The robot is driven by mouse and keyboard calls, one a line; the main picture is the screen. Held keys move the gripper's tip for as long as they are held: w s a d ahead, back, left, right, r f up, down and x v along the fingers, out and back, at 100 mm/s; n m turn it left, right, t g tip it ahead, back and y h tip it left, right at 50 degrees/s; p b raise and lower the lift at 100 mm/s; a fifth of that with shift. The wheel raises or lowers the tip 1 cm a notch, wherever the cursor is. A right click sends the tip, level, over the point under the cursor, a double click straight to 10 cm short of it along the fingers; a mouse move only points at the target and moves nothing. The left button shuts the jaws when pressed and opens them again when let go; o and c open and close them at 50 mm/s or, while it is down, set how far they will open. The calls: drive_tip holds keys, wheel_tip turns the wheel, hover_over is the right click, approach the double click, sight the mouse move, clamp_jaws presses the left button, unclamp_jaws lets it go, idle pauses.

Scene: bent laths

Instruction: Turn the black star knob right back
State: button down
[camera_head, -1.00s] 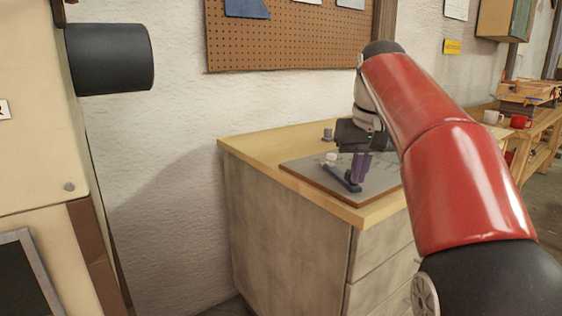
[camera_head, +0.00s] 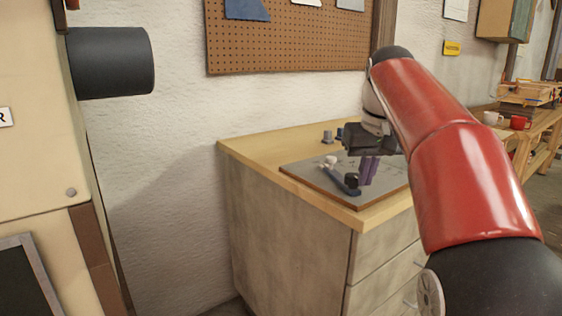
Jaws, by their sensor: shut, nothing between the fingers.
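A small black knob (camera_head: 352,180) stands at the near end of a short blue bar (camera_head: 340,181) on the grey board. It is too small here to make out its star shape or how far it is turned. A white knob (camera_head: 331,160) sits at the bar's far end. My gripper (camera_head: 367,182) points down with its purple fingers shut and empty. The fingers are just right of the black knob; a narrow gap seems to show between them, but contact is hard to judge.
The board (camera_head: 310,177) lies on a wooden cabinet top (camera_head: 262,147). Two small grey-blue pieces (camera_head: 327,137) stand behind the board, one partly by my gripper. The cabinet top's left part is clear. A bench with red and white mugs (camera_head: 519,122) is at the right.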

drive_tip(key=shift+s+d, duration=0.15)
drive_tip(key=shift+s, duration=0.15)
drive_tip(key=v, duration=0.3)
drive_tip(key=w+v, duration=0.1)
drive_tip(key=v, duration=0.1)
drive_tip(key=shift+r, duration=0.5)
